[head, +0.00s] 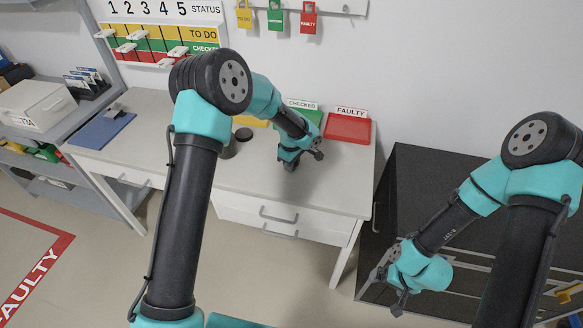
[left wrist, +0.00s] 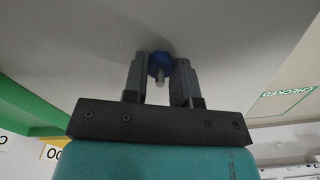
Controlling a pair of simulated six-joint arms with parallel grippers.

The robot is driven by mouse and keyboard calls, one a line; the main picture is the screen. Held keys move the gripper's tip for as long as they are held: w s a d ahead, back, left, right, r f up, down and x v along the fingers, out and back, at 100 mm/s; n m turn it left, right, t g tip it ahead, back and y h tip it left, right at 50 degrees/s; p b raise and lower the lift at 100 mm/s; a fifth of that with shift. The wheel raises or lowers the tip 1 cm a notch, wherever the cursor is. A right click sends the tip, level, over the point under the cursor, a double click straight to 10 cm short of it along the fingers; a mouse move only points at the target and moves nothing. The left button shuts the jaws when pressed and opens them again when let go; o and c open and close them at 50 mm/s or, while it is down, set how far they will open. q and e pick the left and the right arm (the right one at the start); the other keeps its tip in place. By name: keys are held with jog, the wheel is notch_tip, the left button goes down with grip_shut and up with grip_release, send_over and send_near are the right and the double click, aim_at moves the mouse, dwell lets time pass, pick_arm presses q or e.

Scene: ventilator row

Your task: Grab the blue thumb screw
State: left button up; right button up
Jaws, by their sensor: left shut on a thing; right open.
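The blue thumb screw (left wrist: 160,64) shows in the left wrist view, with a blue knurled head and a short metal shank pointing toward the camera. My left gripper (left wrist: 160,76) is shut on it, one finger on each side of the head. In the head view my left gripper (head: 290,164) is low over the white table, in front of the green tray; the screw cannot be made out there. My right gripper (head: 399,300) is open and empty, away to the right in front of the dark cabinet.
The white table (head: 330,185) has a red FAULTY tray (head: 348,128) and a green CHECKED tray (head: 309,118) at the back. A dark round container (head: 228,148) stands left of my left gripper. A blue mat (head: 102,130) lies at the left. The table's front right is clear.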

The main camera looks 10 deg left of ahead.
pick_arm(q)
jog(key=shift+c, duration=0.8)
jog(key=shift+r, duration=0.15)
jog(key=shift+r, duration=0.6)
jog(key=shift+s+d+r, duration=0.1)
jog(key=shift+s+r, duration=0.1)
jog(key=shift+r, duration=0.35)
jog(key=shift+s+r, duration=0.2)
jog(key=shift+r, duration=0.35)
jog(key=s+d, duration=0.1)
jog(key=s, duration=0.4)
jog(key=s+d+r, duration=0.1)
jog(key=s, duration=0.4)
jog(key=s+d, duration=0.1)
jog(key=s, duration=0.4)
jog(key=shift+d+r, duration=0.1)
jog(key=shift+r, duration=0.1)
jog(key=shift+w, duration=0.1)
